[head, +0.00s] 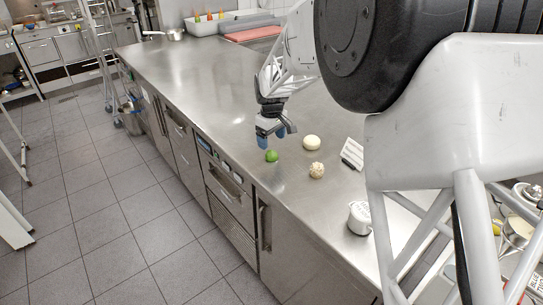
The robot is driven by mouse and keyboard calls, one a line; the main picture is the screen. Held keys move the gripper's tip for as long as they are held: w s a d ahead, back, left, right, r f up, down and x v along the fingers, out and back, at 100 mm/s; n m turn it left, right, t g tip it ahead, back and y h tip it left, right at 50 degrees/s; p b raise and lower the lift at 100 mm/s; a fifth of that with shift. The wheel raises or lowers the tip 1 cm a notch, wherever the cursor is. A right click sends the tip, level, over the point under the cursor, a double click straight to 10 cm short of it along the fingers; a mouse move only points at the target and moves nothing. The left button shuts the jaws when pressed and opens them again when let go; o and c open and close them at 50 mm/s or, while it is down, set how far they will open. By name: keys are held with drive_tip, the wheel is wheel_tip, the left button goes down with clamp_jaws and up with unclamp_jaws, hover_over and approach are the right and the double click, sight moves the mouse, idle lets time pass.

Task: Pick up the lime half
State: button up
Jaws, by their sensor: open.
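A small green lime half (271,156) rests on the steel counter (215,85), near its front edge. My gripper (272,137) is just above and beside the lime half, with its blue fingertips pointing down. It is open, and nothing shows between the fingers. The lime half looks apart from the fingertips, but the exact gap is hard to tell at this size.
A pale round item (311,143) and a speckled beige ball (316,170) lie close to the right of the lime half. A white block-like item (352,153) and a white-and-metal container (359,217) stand further right.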

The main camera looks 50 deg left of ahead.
sight(271, 151)
drive_tip(key=shift+f, duration=0.55)
drive_tip(key=shift+f, duration=2.65)
drive_tip(key=c, duration=1)
drive_tip(key=shift+r, duration=0.2)
drive_tip(key=shift+r, duration=1.55)
drive_tip(key=shift+s+d+r, duration=0.1)
drive_tip(key=shift+d+r, duration=0.05)
drive_tip(key=shift+d, duration=0.1)
drive_tip(key=s+d, duration=0.2)
drive_tip(key=d, duration=0.2)
drive_tip(key=s+d+r, duration=0.1)
drive_tip(key=s+d, duration=0.2)
drive_tip(key=d, duration=0.2)
drive_tip(key=s+d, duration=0.2)
drive_tip(key=d, duration=0.2)
drive_tip(key=shift+s+d+r, duration=0.15)
drive_tip(key=shift+s+d, duration=0.05)
drive_tip(key=shift+s, duration=0.1)
